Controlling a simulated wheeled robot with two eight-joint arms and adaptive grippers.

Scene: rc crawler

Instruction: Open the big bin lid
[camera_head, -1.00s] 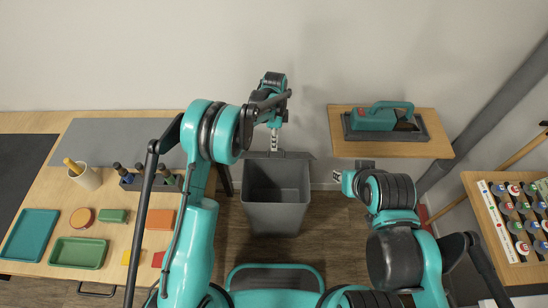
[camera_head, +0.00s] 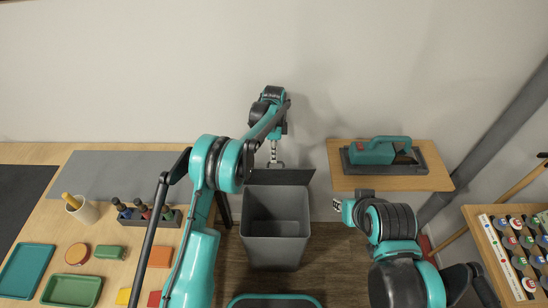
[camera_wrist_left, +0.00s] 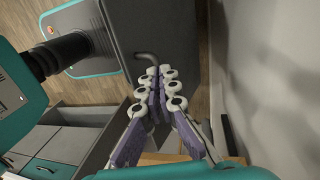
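The big grey bin (camera_head: 275,232) stands on the floor in the middle of the head view, and its inside shows. Its dark lid (camera_head: 282,177) stands raised along the bin's back edge. My left gripper (camera_head: 275,162) reaches down to the lid's top edge from behind. In the left wrist view my left gripper (camera_wrist_left: 157,82) has its fingers close together at the end of the lid's curved handle (camera_wrist_left: 146,55), and they look shut on it. My right gripper (camera_head: 338,206) is right of the bin, small and partly hidden by its arm, clear of the lid.
A wall stands close behind the bin. A small wooden table (camera_head: 388,183) with a teal tool (camera_head: 375,152) is right of it. A workbench (camera_head: 125,238) with trays and a cup is at left. A rack of colourful bottles (camera_head: 517,240) is at right.

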